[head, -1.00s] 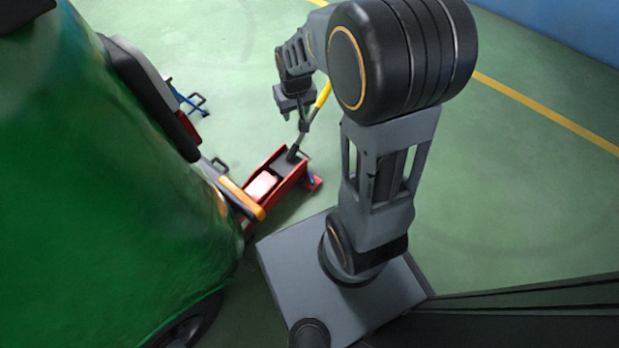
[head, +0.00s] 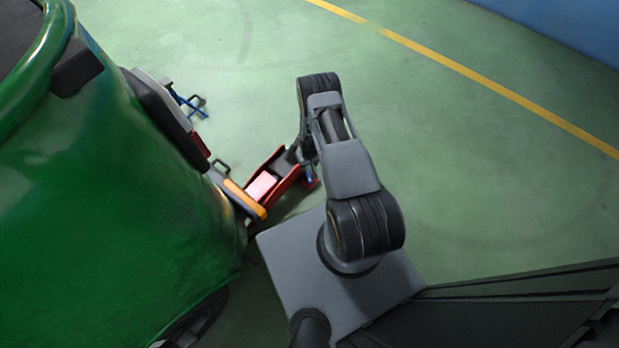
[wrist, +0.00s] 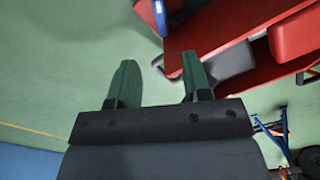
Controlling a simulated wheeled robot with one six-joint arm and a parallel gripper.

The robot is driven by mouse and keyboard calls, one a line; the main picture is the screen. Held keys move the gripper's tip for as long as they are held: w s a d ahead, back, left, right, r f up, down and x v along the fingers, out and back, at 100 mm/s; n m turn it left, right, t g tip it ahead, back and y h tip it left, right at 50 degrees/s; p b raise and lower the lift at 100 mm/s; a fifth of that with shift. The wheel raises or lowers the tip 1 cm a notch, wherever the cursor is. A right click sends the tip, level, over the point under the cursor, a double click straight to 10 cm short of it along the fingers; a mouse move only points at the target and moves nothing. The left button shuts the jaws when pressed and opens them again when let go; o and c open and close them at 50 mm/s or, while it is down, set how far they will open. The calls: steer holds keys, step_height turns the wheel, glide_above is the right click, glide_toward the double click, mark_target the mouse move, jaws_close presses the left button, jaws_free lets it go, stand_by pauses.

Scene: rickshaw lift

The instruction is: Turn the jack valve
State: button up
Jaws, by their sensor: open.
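The red floor jack (head: 283,166) stands on the floor beside the green rickshaw. In the wrist view its red body (wrist: 245,22) fills the upper right, with a grey part (wrist: 230,62) between its red sides. A small blue part (head: 309,171) shows at the jack's near end; a blue piece (wrist: 161,14) is at the top of the wrist view. I cannot tell for sure if this is the valve. My gripper (wrist: 160,66) is open and empty, its fingertips pointing toward the jack's end, apparently apart from the blue piece. In the head view my arm hides the gripper and the jack handle.
The green rickshaw (head: 110,190) fills the left side. A blue stand (head: 188,103) is behind the jack and also shows in the wrist view (wrist: 270,128). The green floor to the right is clear up to a yellow line (head: 480,76) and blue wall (head: 570,28).

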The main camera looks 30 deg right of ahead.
mark_target(309, 178)
step_height(309, 178, down, 14)
steer(key=b, duration=0.5)
steer(key=shift+s+r, duration=0.1)
steer(key=shift+r, duration=0.05)
steer(key=shift+c, duration=0.4)
